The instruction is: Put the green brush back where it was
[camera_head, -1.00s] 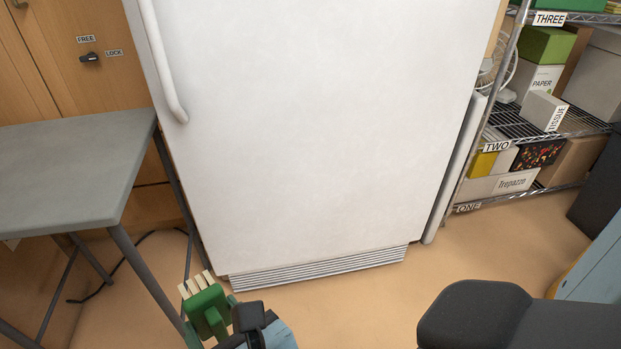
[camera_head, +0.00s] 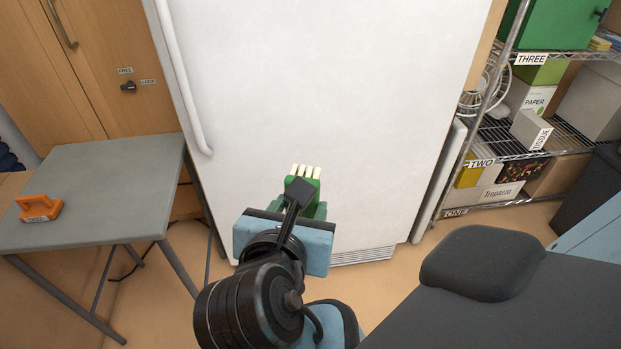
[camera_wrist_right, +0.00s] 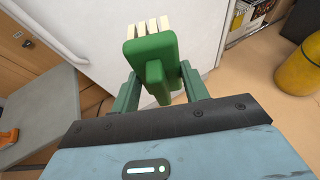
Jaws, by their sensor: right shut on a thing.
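The green brush (camera_head: 293,184) with pale bristle tufts is in front of the white fridge door in the head view. My right gripper (camera_head: 306,207) holds it, bristles pointing away from the gripper. In the right wrist view the brush (camera_wrist_right: 150,52) sits between the two green fingers of my right gripper (camera_wrist_right: 160,88), its handle toward the palm. In the head view my wrist hides part of the brush. My left gripper is not in view.
A grey table (camera_head: 100,185) at left holds an orange object (camera_head: 39,208). The white fridge (camera_head: 320,100) fills the middle. A wire shelf (camera_head: 510,140) labelled ONE, TWO and THREE holds boxes at right. A yellow cylinder (camera_wrist_right: 300,68) stands on the floor.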

